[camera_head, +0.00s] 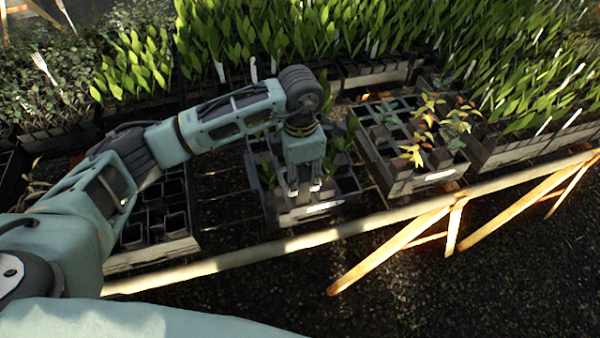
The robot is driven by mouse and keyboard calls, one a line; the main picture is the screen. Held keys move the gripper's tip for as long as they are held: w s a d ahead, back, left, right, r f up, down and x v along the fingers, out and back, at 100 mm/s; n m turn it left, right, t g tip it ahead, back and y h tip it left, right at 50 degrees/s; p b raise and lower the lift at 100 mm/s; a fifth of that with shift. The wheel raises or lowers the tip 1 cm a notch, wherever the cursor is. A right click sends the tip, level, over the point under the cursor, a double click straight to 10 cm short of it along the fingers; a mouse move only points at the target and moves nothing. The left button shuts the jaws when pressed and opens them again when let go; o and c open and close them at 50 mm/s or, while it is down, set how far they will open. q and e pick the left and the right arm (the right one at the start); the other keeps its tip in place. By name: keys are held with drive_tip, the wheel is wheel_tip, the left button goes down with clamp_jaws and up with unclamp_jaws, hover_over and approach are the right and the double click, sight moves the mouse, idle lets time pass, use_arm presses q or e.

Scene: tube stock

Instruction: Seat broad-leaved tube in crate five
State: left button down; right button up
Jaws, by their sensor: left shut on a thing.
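My left gripper (304,187) reaches down over the front part of a middle crate (346,200) with a white label on its front. It is shut on a tube, which is mostly hidden by the fingers and the crate's front wall. Broad green leaves (268,173) show just left of the gripper, and more leaves (338,148) show behind it to the right. I cannot tell which leaves belong to the held tube, or whether it is seated in a cell. I cannot read the crate's label. My right gripper is not in view.
A crate of empty black cells (178,247) stands at left. A crate with orange and green seedlings (400,186) stands close at right. Dense leafy trays (135,66) line the back. A pale bench rail (250,250) runs along the front. Bare slatted bench shows left of the middle crate.

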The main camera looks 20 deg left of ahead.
use_arm(q)
drive_tip(key=shift+f+b, duration=2.1)
drive_tip(key=shift+f, duration=0.35)
drive_tip(key=shift+f+b, duration=0.35)
drive_tip(key=shift+f, duration=0.1)
drive_tip(key=shift+f+b, duration=0.25)
drive_tip(key=shift+b, duration=0.15)
drive_tip(key=c, duration=1)
unclamp_jaws()
drive_tip(key=shift+c, duration=0.2)
wheel_tip(320, 180, up, 12)
drive_tip(key=shift+r, duration=0.1)
